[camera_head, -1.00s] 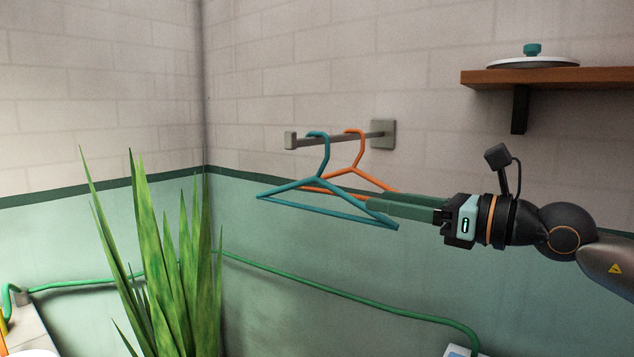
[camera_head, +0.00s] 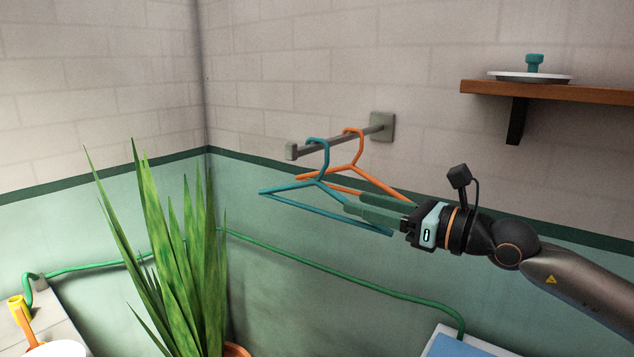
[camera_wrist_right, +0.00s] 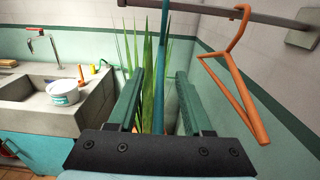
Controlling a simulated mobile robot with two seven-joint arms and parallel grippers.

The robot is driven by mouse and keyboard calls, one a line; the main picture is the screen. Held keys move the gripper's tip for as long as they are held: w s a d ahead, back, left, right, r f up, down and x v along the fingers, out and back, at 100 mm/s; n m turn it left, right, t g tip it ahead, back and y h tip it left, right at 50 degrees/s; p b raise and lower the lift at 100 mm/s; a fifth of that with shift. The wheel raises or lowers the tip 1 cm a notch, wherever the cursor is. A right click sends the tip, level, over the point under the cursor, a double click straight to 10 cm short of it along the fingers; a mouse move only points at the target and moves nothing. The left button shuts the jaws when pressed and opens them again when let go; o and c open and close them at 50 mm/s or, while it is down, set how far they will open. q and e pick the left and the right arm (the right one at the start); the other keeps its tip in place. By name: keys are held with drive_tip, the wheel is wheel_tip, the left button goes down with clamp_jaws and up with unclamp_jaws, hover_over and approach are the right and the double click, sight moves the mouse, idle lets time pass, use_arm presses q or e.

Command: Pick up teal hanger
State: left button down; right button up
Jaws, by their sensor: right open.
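The teal hanger (camera_head: 318,183) hangs by its hook from a wall rail (camera_head: 291,151), in front of the orange hanger (camera_head: 357,167). In the right wrist view the teal hanger (camera_wrist_right: 163,30) is seen edge-on, and the orange hanger (camera_wrist_right: 230,52) hangs to its right, outside the fingers. My right gripper (camera_head: 353,204) is open at the right-hand side of the teal hanger. In the right wrist view its two green fingers (camera_wrist_right: 160,80) stand on either side of the teal hanger, with gaps visible. My left gripper is not in view.
A tall green plant (camera_head: 180,260) stands below and left of the hangers. A wooden shelf (camera_head: 560,92) with a lid on it is at the upper right. A green hose (camera_head: 300,261) runs along the wall. A sink counter (camera_wrist_right: 60,105) is at left in the right wrist view.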

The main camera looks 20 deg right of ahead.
sight(317, 177)
drive_tip(key=shift+p+x, duration=0.6)
drive_tip(key=shift+x, duration=0.8)
drive_tip(key=shift+f, duration=0.1)
clamp_jaws()
